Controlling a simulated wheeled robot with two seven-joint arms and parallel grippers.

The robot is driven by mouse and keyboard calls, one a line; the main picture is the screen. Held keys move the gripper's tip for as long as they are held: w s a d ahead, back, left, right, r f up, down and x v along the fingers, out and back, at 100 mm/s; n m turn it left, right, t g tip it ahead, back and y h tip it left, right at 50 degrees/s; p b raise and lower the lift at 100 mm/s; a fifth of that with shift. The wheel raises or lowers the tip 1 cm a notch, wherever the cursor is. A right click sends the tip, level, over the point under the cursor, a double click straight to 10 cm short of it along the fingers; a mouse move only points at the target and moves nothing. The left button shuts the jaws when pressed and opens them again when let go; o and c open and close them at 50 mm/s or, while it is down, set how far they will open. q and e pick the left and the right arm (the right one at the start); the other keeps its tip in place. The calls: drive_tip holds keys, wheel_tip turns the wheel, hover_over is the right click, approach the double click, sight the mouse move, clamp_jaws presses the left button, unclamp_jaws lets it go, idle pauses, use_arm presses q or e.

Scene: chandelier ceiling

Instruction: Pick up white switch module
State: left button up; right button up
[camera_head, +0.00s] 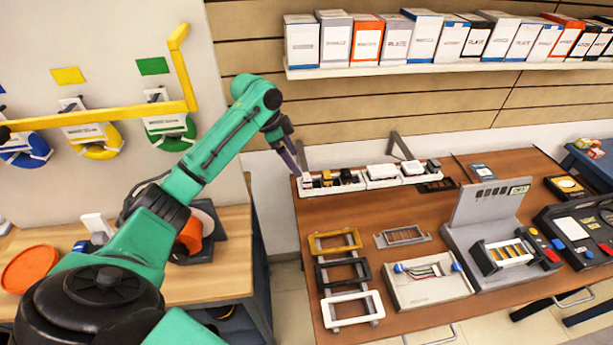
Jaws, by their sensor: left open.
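A long white tray (352,187) with compartments stands along the back of the brown table and holds several small modules. A white module (381,172) sits in its middle compartment, and another white module (412,168) sits to the right of it. I cannot tell at this size which is the white switch module. My left gripper (303,174) points down at the left end of the tray, open, close to a small white piece there. Its fingertips are small, and I cannot tell whether they touch anything. My right gripper is not in view.
Yellow, black and white frames (352,308) lie on the table's front left. A wiring panel (427,281) and a grey test fixture (487,215) stand to their right. A shelf of boxes (410,67) hangs above. Bare tabletop (420,215) lies in front of the tray.

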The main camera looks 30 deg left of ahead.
sight(308, 176)
use_arm(q)
drive_tip(key=x, duration=0.3)
drive_tip(key=shift+w+p, duration=0.15)
drive_tip(key=shift+p, duration=0.25)
drive_tip(key=p+x, duration=0.2)
drive_tip(key=shift+w+d+f, duration=0.25)
drive_tip(key=shift+w+f, duration=0.05)
drive_tip(key=shift+w, duration=0.1)
drive_tip(key=x, duration=0.2)
drive_tip(key=shift+d+f+p, duration=0.1)
drive_tip(key=shift+f+p, duration=0.15)
drive_tip(key=shift+p, duration=0.1)
drive_tip(key=shift+s+d, duration=0.1)
drive_tip(key=shift+d, duration=0.05)
drive_tip(key=shift+f, duration=0.1)
drive_tip(key=c, duration=1.4)
clamp_jaws()
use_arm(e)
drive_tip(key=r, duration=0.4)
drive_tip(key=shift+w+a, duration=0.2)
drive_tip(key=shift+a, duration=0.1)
